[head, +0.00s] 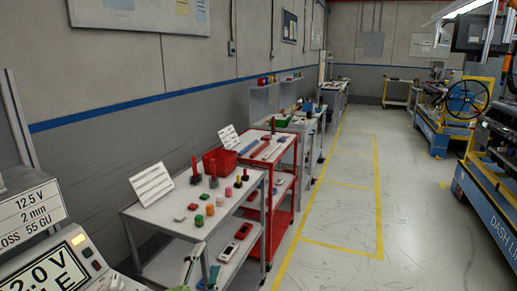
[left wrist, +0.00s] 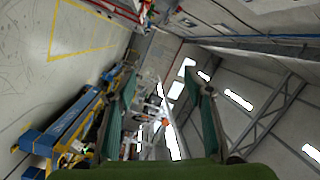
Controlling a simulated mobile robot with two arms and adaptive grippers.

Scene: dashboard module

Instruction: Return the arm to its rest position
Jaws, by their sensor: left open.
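My left gripper (head: 204,263) shows at the bottom of the head view, in front of the lower part of the grey cart (head: 138,215). In the left wrist view the left gripper (left wrist: 161,85) has its two green-padded fingers spread wide, with nothing between them. The wrist camera looks past the fingers into the hall and its ceiling, tilted on its side. My right gripper is in neither view.
Small coloured parts and a red bin (head: 220,161) stand on the grey cart. A red cart (head: 287,152) stands behind it. A blue and yellow workstation (head: 487,190) is at the right. The floor aisle with yellow lines (head: 340,200) is clear.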

